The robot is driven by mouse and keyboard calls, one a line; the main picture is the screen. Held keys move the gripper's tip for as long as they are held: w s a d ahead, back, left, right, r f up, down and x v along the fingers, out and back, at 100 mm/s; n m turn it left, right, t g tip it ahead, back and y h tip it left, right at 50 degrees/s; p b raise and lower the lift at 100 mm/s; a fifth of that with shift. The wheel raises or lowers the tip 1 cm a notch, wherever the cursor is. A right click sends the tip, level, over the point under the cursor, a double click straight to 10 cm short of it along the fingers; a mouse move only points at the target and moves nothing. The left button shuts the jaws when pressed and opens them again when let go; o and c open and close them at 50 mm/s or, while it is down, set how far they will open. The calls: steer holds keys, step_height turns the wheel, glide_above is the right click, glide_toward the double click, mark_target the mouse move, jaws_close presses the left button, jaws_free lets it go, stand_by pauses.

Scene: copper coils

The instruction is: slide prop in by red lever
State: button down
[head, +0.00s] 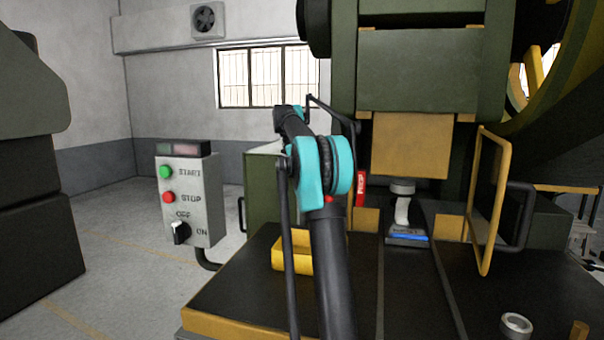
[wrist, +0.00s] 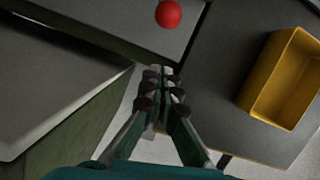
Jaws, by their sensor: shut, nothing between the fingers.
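A red ball knob (wrist: 168,13), which looks like the end of the red lever, shows at the top of the wrist view. Its rod is not clear. My gripper (wrist: 162,75) is shut and empty, pointing toward the knob but apart from it in the picture. In the head view my gripper is hidden behind my arm, and only a small red spot (head: 328,199) shows at the arm's edge. A pale post (head: 402,210) stands on a blue-edged block (head: 407,238) under the press ram; I cannot tell whether this is the prop.
A yellow bin (head: 279,254) sits on the dark press table (head: 232,290); it also shows right of my gripper in the wrist view (wrist: 255,75). A control box (head: 205,215) stands at left. A yellow guard frame (head: 475,200) stands right of the post. A metal ring (head: 516,325) lies front right.

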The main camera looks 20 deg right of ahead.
steer(key=d+f, duration=0.1)
steer(key=s+d+f, duration=0.1)
steer(key=d, duration=0.1)
steer(key=s+d+f, duration=0.1)
steer(key=shift+d+f, duration=0.1)
steer(key=shift+d, duration=0.05)
stand_by(0.4)
steer(key=s+d, duration=0.2)
steer(key=d, duration=0.1)
steer(key=s+d, duration=0.1)
steer(key=shift+d, duration=0.35)
steer(key=shift+s, duration=0.1)
